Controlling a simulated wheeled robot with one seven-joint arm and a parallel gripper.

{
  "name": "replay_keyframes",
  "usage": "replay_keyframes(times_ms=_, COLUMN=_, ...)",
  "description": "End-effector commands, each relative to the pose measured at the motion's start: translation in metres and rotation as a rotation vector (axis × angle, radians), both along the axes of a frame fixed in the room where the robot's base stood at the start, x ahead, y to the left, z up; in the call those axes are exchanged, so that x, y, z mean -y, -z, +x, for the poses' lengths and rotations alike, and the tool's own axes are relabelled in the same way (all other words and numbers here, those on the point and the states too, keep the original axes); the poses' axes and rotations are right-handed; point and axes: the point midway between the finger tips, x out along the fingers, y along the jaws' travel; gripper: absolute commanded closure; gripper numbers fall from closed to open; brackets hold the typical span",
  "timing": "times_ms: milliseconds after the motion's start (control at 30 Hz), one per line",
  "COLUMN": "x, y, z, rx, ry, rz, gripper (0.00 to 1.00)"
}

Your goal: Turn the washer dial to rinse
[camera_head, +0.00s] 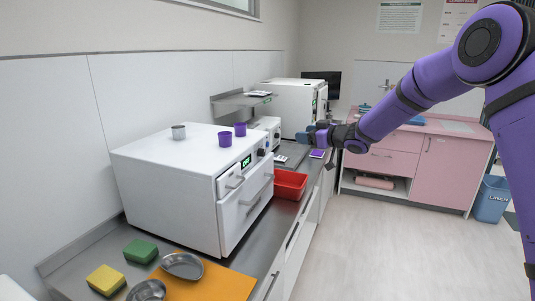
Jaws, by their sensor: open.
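Three white machines stand along the counter, and I cannot tell for certain which is the washer. The large front machine (175,175) has a green-lit display (246,162) and a small dark dial (261,152) at its upper right front corner. A smaller white unit (266,124) stands behind it, and a larger white machine (295,95) is at the back. Any dial markings are too small to read. My gripper (304,136) is open, above the counter in front of the smaller unit. Its fingertips are small in view, and I see no object between them.
A red bin (290,184) sits on the counter right of the front machine. Purple cups (240,129) and a grey cup (179,132) stand on top. Sponges (141,251), metal bowls (182,266) and an orange mat (215,284) lie in front. The floor (390,245) at right is clear.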

Motion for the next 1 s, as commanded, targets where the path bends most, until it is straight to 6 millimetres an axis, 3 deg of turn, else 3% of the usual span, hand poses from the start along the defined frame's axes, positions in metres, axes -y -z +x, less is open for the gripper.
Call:
replay_keyframes(times_ms=33, x=-0.008, y=0.019, z=0.005, rx=-0.007, ry=-0.049, rz=0.029, gripper=0.43)
replay_keyframes(times_ms=100, x=-0.018, y=0.037, z=0.007, rx=-0.012, ry=-0.119, rz=0.071, gripper=0.43)
replay_keyframes(times_ms=333, x=-0.037, y=0.080, z=0.005, rx=-0.028, ry=-0.282, rz=0.169, gripper=0.43)
replay_keyframes(times_ms=633, x=-0.055, y=0.088, z=0.007, rx=-0.032, ry=-0.322, rz=0.192, gripper=0.43)
replay_keyframes(times_ms=1000, x=-0.114, y=0.088, z=0.029, rx=-0.031, ry=-0.319, rz=0.190, gripper=0.43)
